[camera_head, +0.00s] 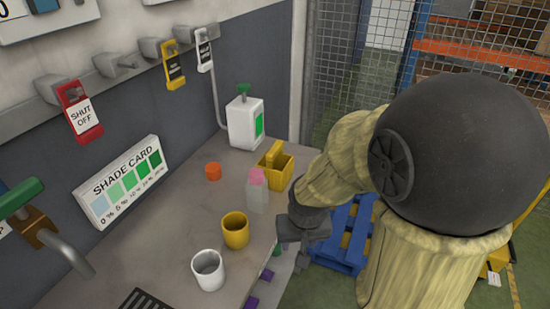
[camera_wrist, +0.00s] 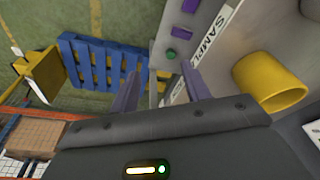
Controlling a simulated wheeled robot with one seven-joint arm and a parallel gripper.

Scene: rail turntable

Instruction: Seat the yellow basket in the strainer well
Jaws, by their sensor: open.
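A yellow round open-topped vessel (camera_head: 236,230) stands upright on the grey counter; it also shows at the right of the wrist view (camera_wrist: 270,82). A yellow box-like holder with a raised part (camera_head: 277,165) stands farther back. I cannot tell for certain which is the yellow basket. A white round vessel (camera_head: 208,270) stands in front of the yellow one. I cannot make out a strainer well; a dark slotted grille (camera_head: 147,300) is cut off at the bottom edge. My gripper (camera_wrist: 160,88) is open and empty, beyond the counter's right edge, apart from the yellow vessel.
A pink-topped clear bottle (camera_head: 257,190) stands between the yellow things. An orange cap (camera_head: 213,171) and a white box with a green knob (camera_head: 245,122) are farther back. A shade card (camera_head: 122,182) leans by the wall. A blue pallet (camera_head: 347,235) lies beyond the counter.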

